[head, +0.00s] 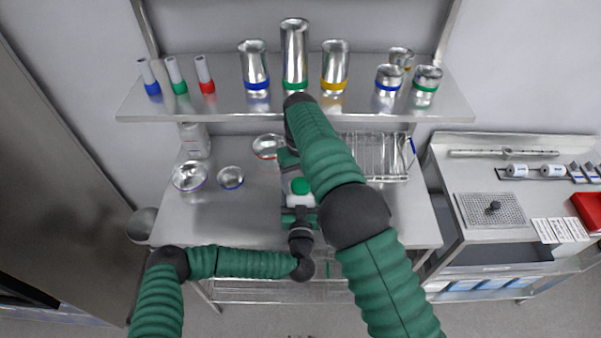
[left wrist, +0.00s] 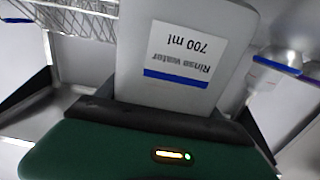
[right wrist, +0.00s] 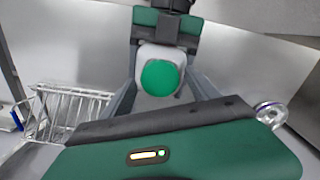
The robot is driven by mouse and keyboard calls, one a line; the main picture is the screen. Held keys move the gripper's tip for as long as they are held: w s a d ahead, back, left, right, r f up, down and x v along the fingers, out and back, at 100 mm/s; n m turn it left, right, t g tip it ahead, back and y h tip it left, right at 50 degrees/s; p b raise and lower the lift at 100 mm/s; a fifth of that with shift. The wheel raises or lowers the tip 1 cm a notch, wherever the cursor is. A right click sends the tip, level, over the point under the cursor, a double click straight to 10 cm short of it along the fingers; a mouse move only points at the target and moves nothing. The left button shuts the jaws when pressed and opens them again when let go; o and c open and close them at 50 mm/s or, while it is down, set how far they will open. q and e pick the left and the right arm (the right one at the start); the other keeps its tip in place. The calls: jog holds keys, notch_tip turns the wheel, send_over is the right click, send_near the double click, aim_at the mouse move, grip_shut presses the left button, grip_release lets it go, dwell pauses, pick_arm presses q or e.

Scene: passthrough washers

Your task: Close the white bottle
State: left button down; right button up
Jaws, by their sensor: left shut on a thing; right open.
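The white bottle (head: 300,200) is between my two grippers over the front middle of the table. My left gripper (head: 300,215) is shut on its body. In the left wrist view the bottle (left wrist: 180,55) shows a "Rinse water 700 ml" label with a blue stripe. A round green cap (head: 300,186) is at the bottle's top; whether it is seated tightly I cannot tell. In the right wrist view my right gripper (right wrist: 163,88) is open, its fingers on either side of the cap (right wrist: 159,77). Contact with the cap is not clear.
Steel bowls (head: 188,177) sit on the left and at the back. A wire rack (head: 375,155) is at the back right. The shelf (head: 215,104) above holds several steel containers.

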jog(key=c, duration=1.5)
jog(key=m, duration=0.2)
jog(key=shift+m, duration=0.4)
jog(key=o, duration=1.6)
jog(key=r, duration=1.2)
jog(key=shift+w+a, duration=0.1)
jog(key=shift+w, duration=0.2)
